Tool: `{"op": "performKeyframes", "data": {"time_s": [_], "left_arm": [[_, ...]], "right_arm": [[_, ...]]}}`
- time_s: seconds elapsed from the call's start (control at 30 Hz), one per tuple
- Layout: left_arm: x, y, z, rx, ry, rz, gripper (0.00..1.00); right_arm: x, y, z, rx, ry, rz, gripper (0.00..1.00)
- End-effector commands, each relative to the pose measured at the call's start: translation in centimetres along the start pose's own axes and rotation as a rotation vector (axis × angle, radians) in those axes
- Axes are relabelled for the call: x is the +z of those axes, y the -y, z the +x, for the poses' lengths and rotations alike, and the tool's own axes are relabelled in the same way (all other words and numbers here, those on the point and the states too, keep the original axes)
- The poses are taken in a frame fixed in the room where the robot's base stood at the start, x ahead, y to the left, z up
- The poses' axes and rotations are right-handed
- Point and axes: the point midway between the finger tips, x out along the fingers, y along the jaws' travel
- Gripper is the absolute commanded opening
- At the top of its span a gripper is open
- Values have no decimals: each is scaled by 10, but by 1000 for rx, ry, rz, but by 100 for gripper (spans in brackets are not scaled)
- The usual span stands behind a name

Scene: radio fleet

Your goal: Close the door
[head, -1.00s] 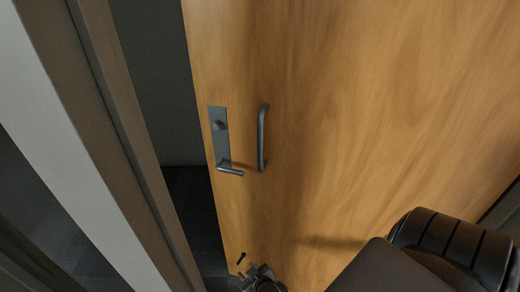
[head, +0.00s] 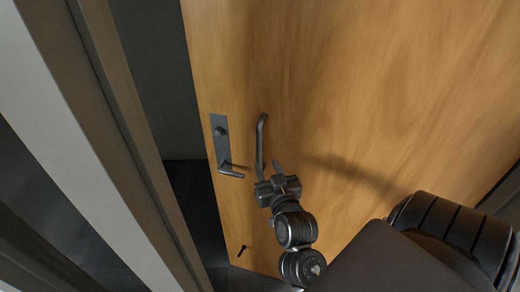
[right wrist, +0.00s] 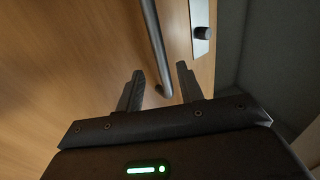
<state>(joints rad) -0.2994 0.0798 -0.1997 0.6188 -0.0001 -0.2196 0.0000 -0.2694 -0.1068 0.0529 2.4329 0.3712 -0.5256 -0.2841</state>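The wooden door (head: 340,90) fills most of the head view and stands ajar, with a dark gap between its left edge and the frame. A dark vertical pull handle (head: 261,135) is on it, beside a lock plate (head: 219,135) with a knob and a lever. My right gripper (head: 268,172) is at the lower end of the pull handle. In the right wrist view its two fingers (right wrist: 158,88) are apart, with the lower end of the pull handle (right wrist: 155,45) showing between and beyond them. Whether they touch it is unclear. My left gripper is not in view.
The door frame (head: 125,130) runs down the left of the head view. The dark opening (head: 160,90) lies between frame and door. A small dark fitting (head: 241,251) is low on the door.

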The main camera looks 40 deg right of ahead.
Motion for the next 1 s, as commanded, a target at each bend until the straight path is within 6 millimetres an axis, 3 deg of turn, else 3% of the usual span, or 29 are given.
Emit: {"op": "performKeyframes", "data": {"time_s": [0.2,0.4,0.83,1.0], "left_arm": [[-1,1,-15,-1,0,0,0],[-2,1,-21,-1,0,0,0],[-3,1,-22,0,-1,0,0],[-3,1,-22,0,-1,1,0]], "right_arm": [[-3,0,43,-1,-1,-2,37],[-2,0,70,-1,1,0,37],[0,0,80,-1,0,1,37],[0,0,80,-1,1,1,16]]}}
